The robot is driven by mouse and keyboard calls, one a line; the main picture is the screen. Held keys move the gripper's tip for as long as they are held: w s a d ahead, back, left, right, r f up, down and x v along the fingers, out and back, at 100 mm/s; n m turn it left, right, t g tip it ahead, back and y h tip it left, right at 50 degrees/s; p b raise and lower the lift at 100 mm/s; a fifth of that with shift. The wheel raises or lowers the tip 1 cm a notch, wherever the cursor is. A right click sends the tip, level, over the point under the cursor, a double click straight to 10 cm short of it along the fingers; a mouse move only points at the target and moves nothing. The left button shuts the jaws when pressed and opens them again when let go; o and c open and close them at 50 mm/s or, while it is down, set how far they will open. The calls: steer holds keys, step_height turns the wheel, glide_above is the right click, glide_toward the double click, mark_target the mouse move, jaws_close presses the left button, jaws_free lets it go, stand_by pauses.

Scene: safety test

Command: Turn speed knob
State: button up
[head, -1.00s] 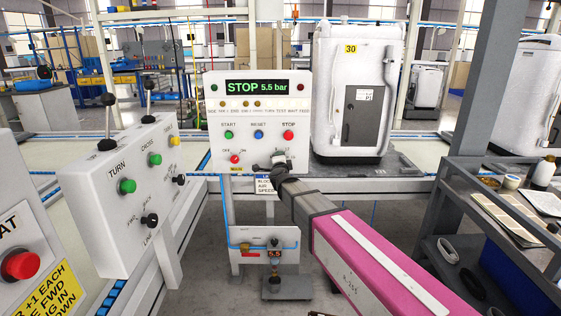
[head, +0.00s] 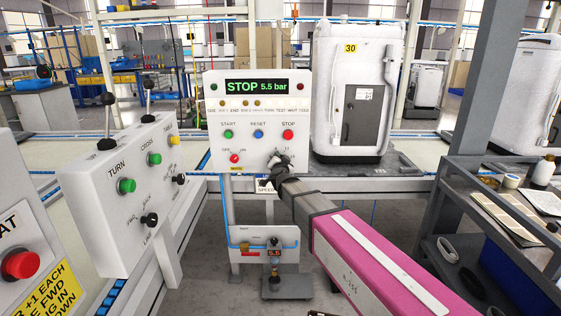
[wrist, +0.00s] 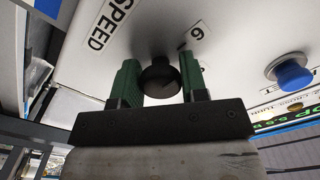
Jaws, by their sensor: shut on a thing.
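The black speed knob (wrist: 160,76) sticks out of the white panel in the wrist view, near a "SPEED" label (wrist: 110,22) and a "6" mark. My gripper (wrist: 159,84) has its green fingers on either side of the knob and is shut on it. In the head view, my gripper (head: 278,161) is at the lower right of the white control panel (head: 215,128). There my gripper and arm largely hide the knob.
The panel display (head: 257,87) reads "STOP 5.5 bar". A blue button (wrist: 289,75) sits right of the knob in the wrist view. A lever box (head: 118,220) stands left. A white machine (head: 330,50) stands behind right, and a cart (head: 448,160) stands farther right.

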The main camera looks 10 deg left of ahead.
steer(key=shift+n, duration=0.3)
steer(key=o, duration=0.9)
steer(key=v, duration=1.1)
steer(key=shift+w+a+f, duration=0.1)
